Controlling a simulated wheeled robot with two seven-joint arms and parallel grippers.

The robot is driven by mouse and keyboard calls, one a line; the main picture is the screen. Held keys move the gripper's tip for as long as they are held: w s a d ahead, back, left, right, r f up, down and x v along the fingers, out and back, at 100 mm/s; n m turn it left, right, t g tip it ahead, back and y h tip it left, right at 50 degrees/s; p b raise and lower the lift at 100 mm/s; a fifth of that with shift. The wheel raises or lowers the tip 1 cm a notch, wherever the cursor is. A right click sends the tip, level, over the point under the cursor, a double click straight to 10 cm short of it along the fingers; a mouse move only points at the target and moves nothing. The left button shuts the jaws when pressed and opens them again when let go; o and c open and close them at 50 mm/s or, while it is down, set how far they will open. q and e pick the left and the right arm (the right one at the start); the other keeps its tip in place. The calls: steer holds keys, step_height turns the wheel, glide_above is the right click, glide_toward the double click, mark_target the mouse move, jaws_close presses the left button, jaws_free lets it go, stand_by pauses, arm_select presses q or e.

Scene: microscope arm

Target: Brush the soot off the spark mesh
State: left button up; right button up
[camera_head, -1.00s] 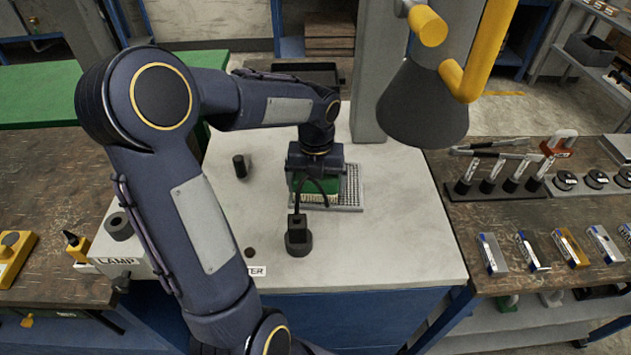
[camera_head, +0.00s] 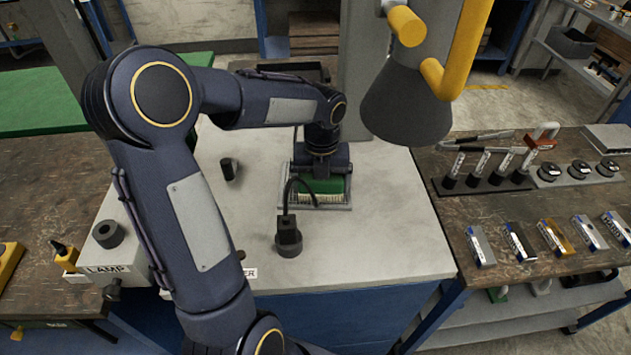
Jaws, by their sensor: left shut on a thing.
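My left gripper (camera_head: 321,172) reaches down over the white bench top and is shut on a green brush (camera_head: 324,187) with pale bristles. The brush is held bristles down over the spark mesh (camera_head: 347,205), a grey perforated panel lying on the bench. The bristles appear to meet the mesh, though exact contact is hard to tell. The brush and gripper hide most of the mesh, so I cannot tell how much soot is on it. My right gripper is not in view.
A black fitting with a curved cable (camera_head: 289,238) stands just in front of the mesh. A small black cylinder (camera_head: 229,169) is to the left. A dark lamp hood (camera_head: 405,105) hangs at upper right near a grey column. The bench's right front is clear.

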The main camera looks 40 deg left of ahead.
mark_target(303, 175)
arm_select(q)
steer(key=shift+w+d, duration=0.35)
steer(key=shift+d, duration=0.15)
steer(key=shift+s+a, duration=0.1)
steer(key=shift+s+a+f, duration=0.15)
steer(key=shift+s+a, duration=0.55)
steer(key=shift+a, duration=0.25)
steer(key=shift+s+a+p, duration=0.5)
steer(key=shift+s+a, duration=0.25)
steer(key=shift+a, duration=0.3)
